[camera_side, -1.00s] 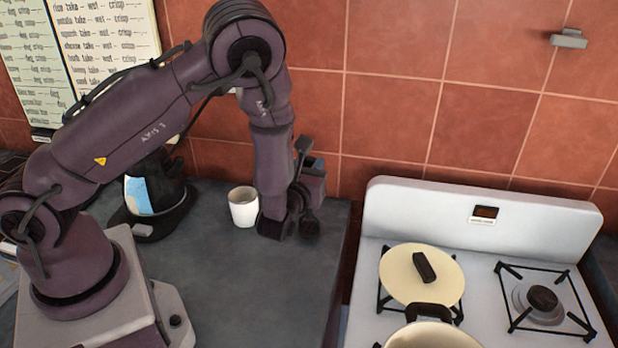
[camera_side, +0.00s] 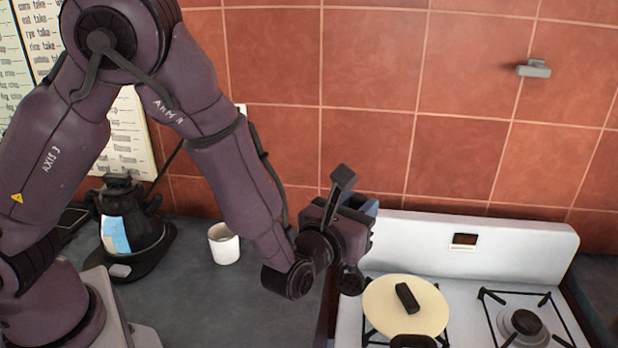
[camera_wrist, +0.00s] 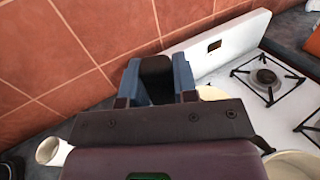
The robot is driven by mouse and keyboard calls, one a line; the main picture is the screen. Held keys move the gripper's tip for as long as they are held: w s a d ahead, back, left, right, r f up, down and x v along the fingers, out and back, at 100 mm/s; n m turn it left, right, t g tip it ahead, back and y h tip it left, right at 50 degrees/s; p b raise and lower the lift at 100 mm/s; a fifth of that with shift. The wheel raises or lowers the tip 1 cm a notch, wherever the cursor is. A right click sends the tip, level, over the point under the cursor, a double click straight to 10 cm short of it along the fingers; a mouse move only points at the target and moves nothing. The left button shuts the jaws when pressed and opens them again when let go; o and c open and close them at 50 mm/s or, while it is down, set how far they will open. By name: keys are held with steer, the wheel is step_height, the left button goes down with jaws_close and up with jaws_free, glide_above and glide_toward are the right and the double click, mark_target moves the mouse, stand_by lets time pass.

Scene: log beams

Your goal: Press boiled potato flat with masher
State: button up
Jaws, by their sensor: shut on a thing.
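My gripper (camera_side: 362,206) is in the air between the counter and the stove, at the stove's left edge. In the wrist view, its blue fingers (camera_wrist: 157,82) are shut on a dark thing (camera_wrist: 155,67). Only part of this thing shows, so I cannot tell its full shape or whether it is the masher. No potato is visible in either view. A cream pot lid (camera_side: 385,305) with a black knob is on the stove, to the lower right of my gripper. A cream pot (camera_wrist: 292,166) shows partly at the wrist view's lower right.
The white stove (camera_side: 500,235) has a raised back panel and an empty burner (camera_side: 526,322) at right. A white mug (camera_side: 224,245) and a black appliance (camera_side: 130,230) stand on the grey counter (camera_side: 230,300). The tiled wall (camera_side: 400,110) is close behind.

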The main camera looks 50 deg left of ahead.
steer(key=s+d+r+m+h, duration=0.1)
steer(key=s+d+m+h, duration=0.2)
steer(key=d, duration=0.8)
steer(key=s+d+r+m+h, duration=0.1)
steer(key=s+d+m+h, duration=0.2)
steer(key=d, duration=0.8)
steer(key=shift+n+t+h, duration=0.4)
steer(key=shift+n+h, duration=0.2)
steer(key=shift+n, duration=0.1)
steer(key=shift+w+d+f, duration=0.1)
steer(key=shift+w+f, duration=0.05)
steer(key=shift+f, duration=1.35)
steer(key=shift+w+d+f, duration=0.1)
steer(key=shift+f, duration=2.1)
steer(key=shift+r, duration=0.1)
step_height(320, 180, up, 7)
